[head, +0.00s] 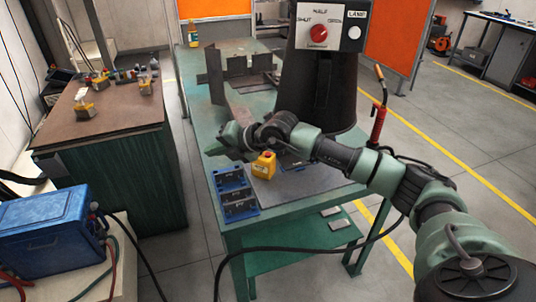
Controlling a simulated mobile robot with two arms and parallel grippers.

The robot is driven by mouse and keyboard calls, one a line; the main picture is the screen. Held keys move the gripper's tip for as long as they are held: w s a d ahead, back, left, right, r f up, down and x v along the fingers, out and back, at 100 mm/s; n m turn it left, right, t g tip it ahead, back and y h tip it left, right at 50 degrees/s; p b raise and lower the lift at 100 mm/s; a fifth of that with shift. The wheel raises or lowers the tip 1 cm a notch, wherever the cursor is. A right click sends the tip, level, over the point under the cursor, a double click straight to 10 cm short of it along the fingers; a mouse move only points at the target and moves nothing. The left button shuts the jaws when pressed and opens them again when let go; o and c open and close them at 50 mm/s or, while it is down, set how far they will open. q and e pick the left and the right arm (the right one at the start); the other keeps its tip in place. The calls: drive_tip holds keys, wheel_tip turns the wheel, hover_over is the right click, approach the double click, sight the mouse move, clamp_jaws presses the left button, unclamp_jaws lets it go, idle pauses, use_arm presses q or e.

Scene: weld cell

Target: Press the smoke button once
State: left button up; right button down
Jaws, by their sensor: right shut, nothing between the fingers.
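A grey control panel (335,13) sits at the top of a dark tapered hood (318,90) over the green table. It carries a red knob (319,34) marked SHUT, HALF and OPEN, and a round white button (354,32) under the label LAMP. I see no label reading smoke. My right arm reaches in from the right, in front of the hood's lower part. My right gripper (232,138) is shut and empty, low over the table, left of and well below the panel. It touches no button. My left gripper is out of view.
A yellow container (264,165) and blue trays (236,190) are on the green table (290,197) near my right gripper. Metal plates (245,67) stand farther back. A red-handled torch (378,122) is right of the hood. A brown-topped bench (100,115) stands left.

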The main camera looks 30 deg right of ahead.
drive_tip(key=w+d+r+m+g+h, duration=0.1)
drive_tip(key=d+h, duration=0.6)
drive_tip(key=d, duration=1.2)
drive_tip(key=shift+r+m, duration=0.5)
drive_tip(key=shift+m, duration=0.4)
drive_tip(key=shift+w+f, duration=0.1)
drive_tip(key=shift+f, duration=0.05)
drive_tip(key=b, duration=0.1)
hover_over(269, 156)
wheel_tip(269, 156, down, 6)
drive_tip(key=shift+d+f, duration=0.1)
drive_tip(key=shift+f+b, duration=0.65)
drive_tip(key=shift+b, duration=0.35)
drive_tip(key=shift+f+b, duration=0.55)
drive_tip(key=shift+b, duration=0.1)
drive_tip(key=shift+f+b, duration=0.4)
drive_tip(key=shift+b, duration=0.35)
